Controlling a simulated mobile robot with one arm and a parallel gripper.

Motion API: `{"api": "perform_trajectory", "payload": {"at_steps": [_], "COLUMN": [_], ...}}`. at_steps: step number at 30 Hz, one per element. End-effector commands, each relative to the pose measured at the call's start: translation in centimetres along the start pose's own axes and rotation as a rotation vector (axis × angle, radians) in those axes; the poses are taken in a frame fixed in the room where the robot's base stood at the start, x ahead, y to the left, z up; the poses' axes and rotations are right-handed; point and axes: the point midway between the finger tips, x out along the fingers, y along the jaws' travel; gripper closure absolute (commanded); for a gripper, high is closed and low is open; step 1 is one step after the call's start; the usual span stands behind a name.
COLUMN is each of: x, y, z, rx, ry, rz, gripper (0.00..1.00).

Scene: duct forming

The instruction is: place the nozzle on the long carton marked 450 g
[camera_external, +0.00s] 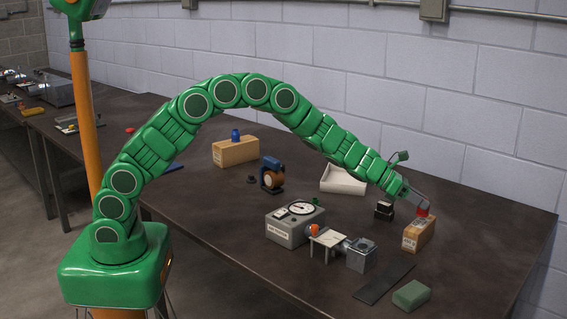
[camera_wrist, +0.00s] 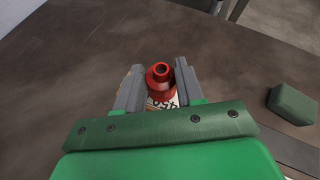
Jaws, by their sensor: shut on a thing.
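The nozzle is a red, stepped round piece with a hole in its top. It stands between the two grey fingers of my gripper (camera_wrist: 160,88) in the wrist view, and my gripper is shut on the nozzle (camera_wrist: 161,76). In the external view my gripper (camera_external: 422,207) is at the right, over the long carton (camera_external: 418,236). The nozzle (camera_external: 423,211) shows there as a red spot at the carton's top. The carton is tan with printed marks, and part of its print shows below the nozzle in the wrist view. I cannot tell whether the nozzle touches the carton.
A green block (camera_external: 411,295) and a dark flat strip (camera_external: 384,283) lie in front of the carton. A black stacked object (camera_external: 384,210) and a white open tray (camera_external: 343,181) are behind left. A grey gauge box (camera_external: 294,224) stands further left. The table's right end is clear.

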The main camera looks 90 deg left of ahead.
Motion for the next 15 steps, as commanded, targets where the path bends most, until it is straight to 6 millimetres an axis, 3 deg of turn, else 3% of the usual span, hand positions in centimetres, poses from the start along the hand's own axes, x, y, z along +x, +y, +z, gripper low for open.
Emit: {"api": "perform_trajectory", "payload": {"at_steps": [5,15], "x": [1.0,1.1], "y": [0.3,0.4], "z": [-2.1,-2.3], "rx": [-0.003,-0.001], "ry": [0.002,0.0], "rz": [-0.001,0.0], "gripper": [1.0,1.0]}}
